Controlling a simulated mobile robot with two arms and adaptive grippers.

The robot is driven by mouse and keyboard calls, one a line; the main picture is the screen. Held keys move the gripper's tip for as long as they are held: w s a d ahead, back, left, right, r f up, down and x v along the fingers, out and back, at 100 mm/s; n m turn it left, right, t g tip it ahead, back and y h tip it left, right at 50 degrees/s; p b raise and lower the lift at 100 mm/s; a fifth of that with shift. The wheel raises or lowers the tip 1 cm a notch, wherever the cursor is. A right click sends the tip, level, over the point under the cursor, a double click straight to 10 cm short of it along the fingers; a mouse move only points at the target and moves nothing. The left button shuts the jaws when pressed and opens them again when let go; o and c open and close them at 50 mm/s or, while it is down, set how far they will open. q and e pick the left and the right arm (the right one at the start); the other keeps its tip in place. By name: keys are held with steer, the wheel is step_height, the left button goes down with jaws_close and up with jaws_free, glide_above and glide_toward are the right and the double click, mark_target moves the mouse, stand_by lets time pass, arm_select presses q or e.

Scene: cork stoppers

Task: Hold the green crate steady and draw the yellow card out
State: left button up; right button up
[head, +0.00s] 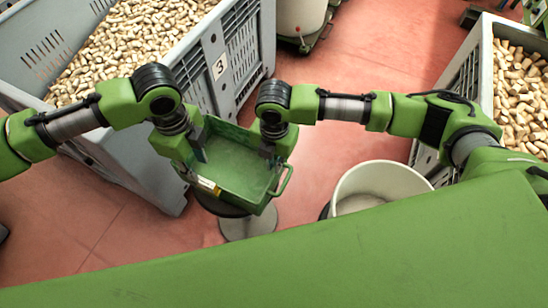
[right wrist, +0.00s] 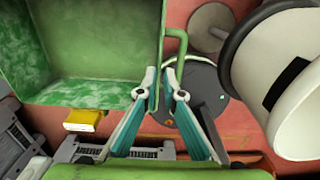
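The open green crate (head: 240,170) is in the middle of the head view, with a handle on its right side. It also fills the upper left of the right wrist view (right wrist: 95,45). The yellow card (head: 207,184) shows as a small patch low on the crate's left side; it juts out at the crate's edge in the right wrist view (right wrist: 84,119). My right gripper (head: 272,152) is at the crate's right wall; its fingers (right wrist: 160,80) close on that wall from both sides. My left gripper (head: 201,150) is at the crate's left wall; its fingertips are too small to read.
A grey bin (head: 215,60) marked 3, full of corks, stands at the left. Another grey bin (head: 470,75) with corks is at the right. A white bucket (head: 350,180) stands right of the crate. A round stand (head: 250,226) is below the crate. Red floor is free behind.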

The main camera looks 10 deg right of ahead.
glide_toward(274, 189)
steer(key=f, duration=0.5)
steer(key=shift+w+d, duration=0.1)
steer(key=shift+w, duration=0.2)
steer(key=shift+c, duration=0.5)
jaws_close()
arm_select(q)
steer(key=shift+o, duration=0.8)
